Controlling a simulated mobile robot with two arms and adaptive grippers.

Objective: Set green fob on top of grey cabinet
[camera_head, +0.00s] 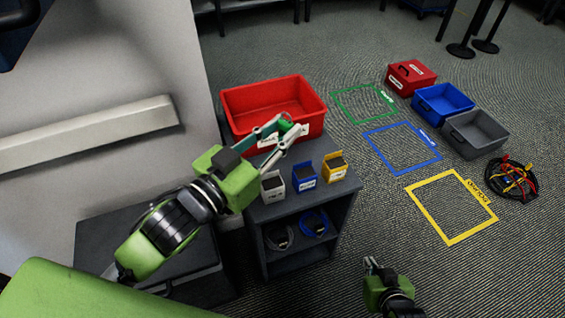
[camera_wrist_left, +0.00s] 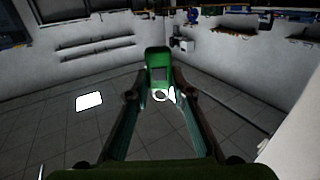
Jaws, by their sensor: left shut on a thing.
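The green fob (camera_wrist_left: 158,68) is between the fingertips of my left gripper (camera_wrist_left: 160,95) in the left wrist view, with a pale ring at its lower end. In the head view, my left gripper (camera_head: 283,135) is shut on the green fob (camera_head: 285,126), over the red bin area. The grey cabinet (camera_head: 290,209) is below and in front of the gripper, with open shelves. Whether the fob touches anything below is unclear. My right gripper (camera_head: 373,264) is low at the bottom of the head view, over the floor; its finger opening is too small to tell.
A large red bin (camera_head: 243,104) stands behind the gripper. White (camera_head: 273,187), blue (camera_head: 304,177) and yellow (camera_head: 334,168) small boxes stand on the cabinet top. Coiled cables lie on its shelf. Floor outlines, red, blue and grey bins and a cable bundle (camera_head: 511,181) are right.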

